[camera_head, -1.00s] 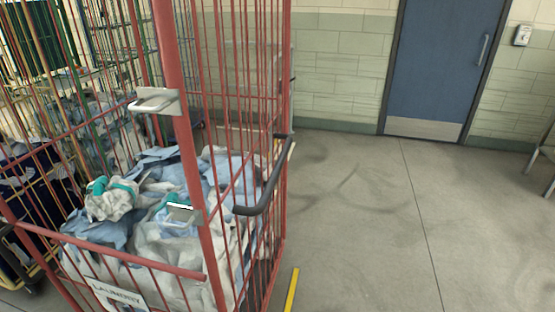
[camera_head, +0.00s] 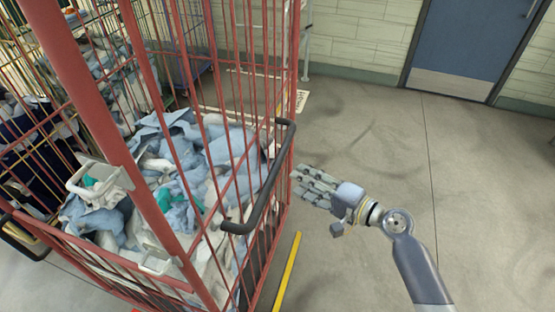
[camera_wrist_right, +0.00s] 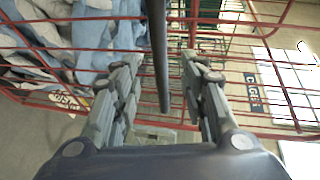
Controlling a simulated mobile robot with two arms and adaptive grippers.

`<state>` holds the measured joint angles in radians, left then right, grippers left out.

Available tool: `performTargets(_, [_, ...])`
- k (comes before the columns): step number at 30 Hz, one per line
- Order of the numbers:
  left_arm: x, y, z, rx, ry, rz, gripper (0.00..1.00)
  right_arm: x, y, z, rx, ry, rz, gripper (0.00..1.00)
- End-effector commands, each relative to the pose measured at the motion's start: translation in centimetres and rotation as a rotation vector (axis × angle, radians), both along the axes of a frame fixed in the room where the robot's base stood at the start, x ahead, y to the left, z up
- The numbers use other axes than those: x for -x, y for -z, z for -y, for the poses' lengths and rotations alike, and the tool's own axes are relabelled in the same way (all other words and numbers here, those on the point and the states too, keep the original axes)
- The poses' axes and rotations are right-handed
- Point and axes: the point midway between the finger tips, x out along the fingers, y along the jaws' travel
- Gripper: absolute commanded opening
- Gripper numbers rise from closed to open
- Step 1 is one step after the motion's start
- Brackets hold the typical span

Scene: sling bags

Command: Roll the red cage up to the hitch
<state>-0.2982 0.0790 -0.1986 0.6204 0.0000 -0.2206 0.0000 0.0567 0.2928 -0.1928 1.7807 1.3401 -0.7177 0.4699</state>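The red cage (camera_head: 88,95) is a tall wire roll cage full of pale blue and white laundry. It fills the left half of the head view. A black handle (camera_head: 262,190) stands out from its right side, and another black handle (camera_head: 20,242) shows at its left. My right gripper (camera_head: 302,182) is just right of the right-side handle, fingers pointing at it. In the right wrist view, the open fingers (camera_wrist_right: 160,62) lie either side of the black bar (camera_wrist_right: 160,35), apparently without gripping it. My left gripper is out of view. I cannot make out the hitch.
Other wire cages (camera_head: 185,40) stand behind and left of the red one. A yellow floor strip (camera_head: 287,272) runs beside its right side. Open grey floor (camera_head: 375,150) lies to the right, up to a pale wall with a blue door (camera_head: 462,40).

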Motion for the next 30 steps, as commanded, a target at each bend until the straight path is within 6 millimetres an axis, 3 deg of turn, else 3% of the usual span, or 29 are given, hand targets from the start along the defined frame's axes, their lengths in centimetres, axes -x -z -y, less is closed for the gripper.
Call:
performTargets(8, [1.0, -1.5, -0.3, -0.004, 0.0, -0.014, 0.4, -3.2, 0.6, -3.8, 0.0, 0.0, 0.0, 0.4])
performTargets(15, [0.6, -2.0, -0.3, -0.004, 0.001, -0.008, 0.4, -5.5, 1.5, -6.2, 0.002, 0.002, 0.0, 0.4])
performTargets(30, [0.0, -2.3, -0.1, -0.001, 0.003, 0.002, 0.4, -6.4, 1.9, -7.3, 0.004, 0.003, 0.001, 0.4])
